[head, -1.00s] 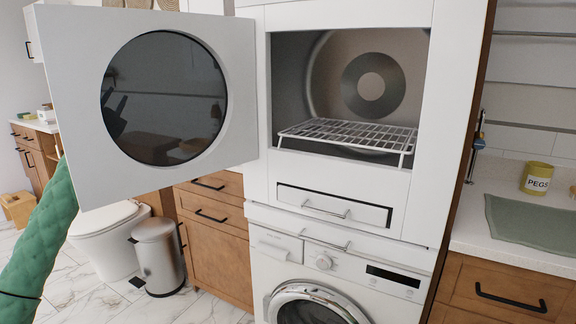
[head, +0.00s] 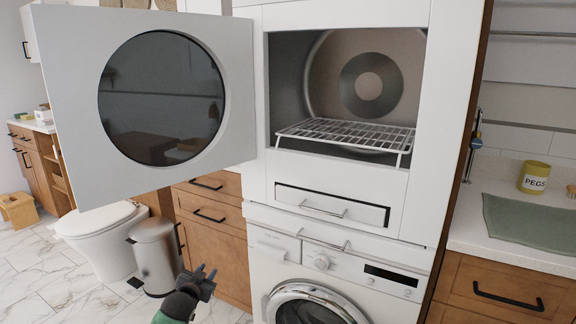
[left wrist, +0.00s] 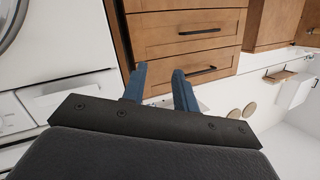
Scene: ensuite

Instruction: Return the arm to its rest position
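My left gripper (head: 203,280) shows low in the head view, in front of the wooden drawers and right of the bin. Its blue-grey fingers (left wrist: 160,84) in the left wrist view are apart with nothing between them. Part of my green left arm shows at the bottom edge of the head view. My right gripper is in neither view.
The dryer door (head: 232,110) stands open to the left of the dryer, which holds a wire rack (head: 345,134). The washer (head: 330,262) is below. A bin (head: 154,258) and toilet (head: 100,228) stand left. Marble floor (head: 40,285) is clear at lower left.

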